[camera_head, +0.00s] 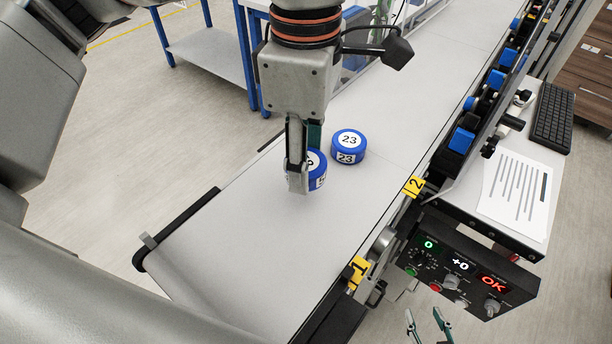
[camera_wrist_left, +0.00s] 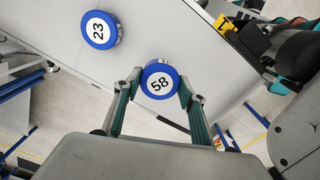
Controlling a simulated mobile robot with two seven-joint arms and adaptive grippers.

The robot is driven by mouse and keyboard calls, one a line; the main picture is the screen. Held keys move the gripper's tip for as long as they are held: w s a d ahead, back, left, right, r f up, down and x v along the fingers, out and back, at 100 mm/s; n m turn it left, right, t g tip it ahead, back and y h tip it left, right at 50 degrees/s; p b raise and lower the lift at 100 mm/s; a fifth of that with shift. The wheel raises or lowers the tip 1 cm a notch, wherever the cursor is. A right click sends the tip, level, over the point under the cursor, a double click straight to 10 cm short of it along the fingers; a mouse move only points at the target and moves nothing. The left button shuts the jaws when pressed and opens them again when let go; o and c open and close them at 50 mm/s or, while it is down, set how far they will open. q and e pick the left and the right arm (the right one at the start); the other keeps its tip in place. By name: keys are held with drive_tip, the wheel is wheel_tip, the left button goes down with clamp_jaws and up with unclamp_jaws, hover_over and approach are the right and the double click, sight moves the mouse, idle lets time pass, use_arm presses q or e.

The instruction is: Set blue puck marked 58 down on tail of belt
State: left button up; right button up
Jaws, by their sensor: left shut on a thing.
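The blue puck marked 58 (camera_head: 318,170) is between the fingers of my left gripper (camera_head: 303,165), partly hidden by them in the head view. The left wrist view shows its white top reading 58 (camera_wrist_left: 160,84), with a finger on each side. It is upright over the pale belt (camera_head: 240,250), at or just above the surface; I cannot tell whether it touches. A second blue puck, marked 23 (camera_head: 349,147), stands on the belt close by, apart from it. My right gripper (camera_head: 427,326) is at the bottom edge of the head view, fingers apart and empty.
A control box (camera_head: 465,268) with lit displays hangs at the belt's right side. Yellow tags 1 (camera_head: 358,272) and 2 (camera_head: 414,187) mark that edge. A side shelf holds a paper (camera_head: 515,195) and a keyboard (camera_head: 553,116). The belt's near end is clear.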

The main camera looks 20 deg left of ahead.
use_arm(q)
drive_tip(key=shift+f, duration=0.95)
wheel_tip(320, 180, down, 3)
drive_tip(key=shift+r, duration=0.1)
drive_tip(key=o, duration=1.1)
